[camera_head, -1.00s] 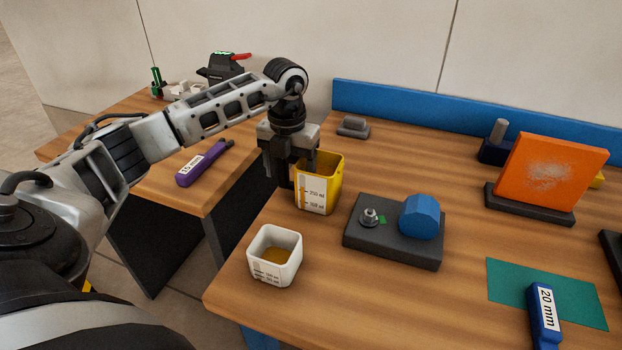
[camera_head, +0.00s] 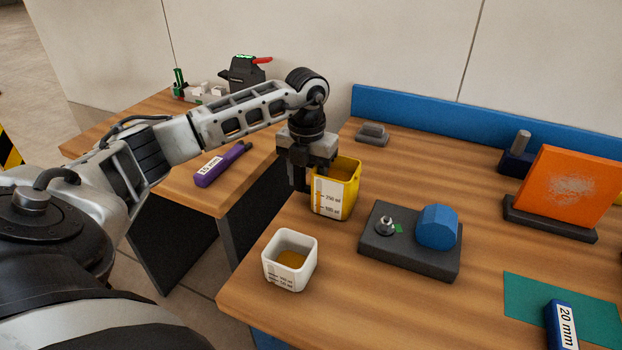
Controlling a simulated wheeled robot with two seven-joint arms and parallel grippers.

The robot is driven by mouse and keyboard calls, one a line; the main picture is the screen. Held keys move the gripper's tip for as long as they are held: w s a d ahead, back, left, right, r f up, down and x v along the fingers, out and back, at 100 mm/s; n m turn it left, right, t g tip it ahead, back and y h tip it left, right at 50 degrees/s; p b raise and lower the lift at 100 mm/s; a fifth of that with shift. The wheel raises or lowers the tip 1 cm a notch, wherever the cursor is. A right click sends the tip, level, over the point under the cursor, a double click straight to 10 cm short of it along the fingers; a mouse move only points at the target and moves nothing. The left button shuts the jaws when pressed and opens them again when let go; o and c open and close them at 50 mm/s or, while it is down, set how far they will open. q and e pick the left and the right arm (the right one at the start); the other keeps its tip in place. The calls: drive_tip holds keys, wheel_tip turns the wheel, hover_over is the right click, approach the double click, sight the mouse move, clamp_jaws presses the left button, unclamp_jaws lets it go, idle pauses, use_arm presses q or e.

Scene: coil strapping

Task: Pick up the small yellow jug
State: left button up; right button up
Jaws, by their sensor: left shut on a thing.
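The small yellow jug (camera_head: 348,192) stands upright near the left edge of the wooden table (camera_head: 300,325). It has a white scale label on its front, and its top is open. My left gripper (camera_head: 304,182) reaches down at the jug's left side and is shut on its left side. The fingertips are partly hidden behind the jug. I see no clear gap between the jug and the table. My right gripper is not in view.
A white cup (camera_head: 290,270) with amber contents stands in front of the jug. A dark block (camera_head: 395,258) with a blue knob (camera_head: 437,227) lies to the right. An orange panel (camera_head: 566,188) stands farther right. A purple tool (camera_head: 218,168) lies on the other table. A gap separates the tables.

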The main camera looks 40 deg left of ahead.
sight(312, 173)
use_arm(q)
drive_tip(key=shift+r, duration=0.2)
drive_tip(key=shift+w+r+b, duration=0.1)
drive_tip(key=shift+r+b, duration=0.2)
drive_tip(key=shift+r, duration=0.8)
drive_tip(key=s+d+r, duration=0.1)
drive_tip(key=r, duration=0.1)
drive_tip(key=s+d+r, duration=0.1)
drive_tip(key=r, duration=0.1)
drive_tip(key=s+d+r, duration=0.1)
drive_tip(key=r, duration=0.1)
drive_tip(key=shift+d+r, duration=0.1)
drive_tip(key=shift+d, duration=0.3)
drive_tip(key=s+d+r, duration=0.4)
drive_tip(key=s+d, duration=0.1)
drive_tip(key=d, duration=0.2)
drive_tip(key=shift+s, duration=0.35)
drive_tip(key=shift+d, duration=0.15)
